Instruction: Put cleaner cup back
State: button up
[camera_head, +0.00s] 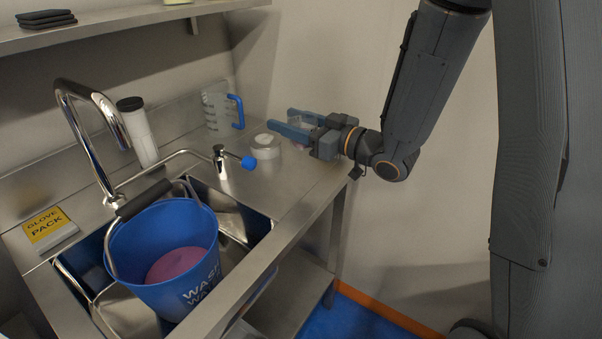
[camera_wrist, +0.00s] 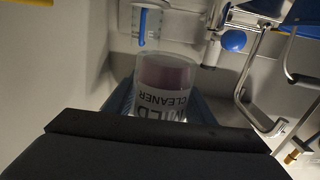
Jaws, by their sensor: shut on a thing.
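The cleaner cup (camera_wrist: 163,88) is clear, with a printed label reading "MILD CLEANER" and purplish contents. My gripper (camera_head: 280,120) is shut on it, with one blue finger on each side. In the head view the cup (camera_head: 302,118) shows only faintly, partly hidden by the fingers and gripper body. My gripper is over the right end of the steel counter (camera_head: 300,180), near the wall. I cannot tell whether the cup's base touches the counter.
A round grey item (camera_head: 265,146) sits just left of my gripper. A blue-handled measuring jug (camera_head: 217,108) stands behind, and a blue-knobbed lever (camera_head: 222,160) is further left. A blue bucket (camera_head: 170,250) with pink contents stands in the sink. The counter's front right is clear.

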jog(key=shift+g, duration=0.3)
jog(key=shift+s+a+f+p, duration=0.1)
jog(key=shift+f+p, duration=0.15)
jog(key=shift+f, duration=2.25)
jog(key=shift+a+f+p, duration=0.1)
jog(key=shift+f+p, duration=0.1)
jog(key=shift+f, duration=2.25)
jog(key=shift+f, duration=0.15)
jog(key=o, duration=1.2)
jog(key=b+v, duration=0.2)
jog(key=v, duration=1)
jog(key=shift+d, duration=0.1)
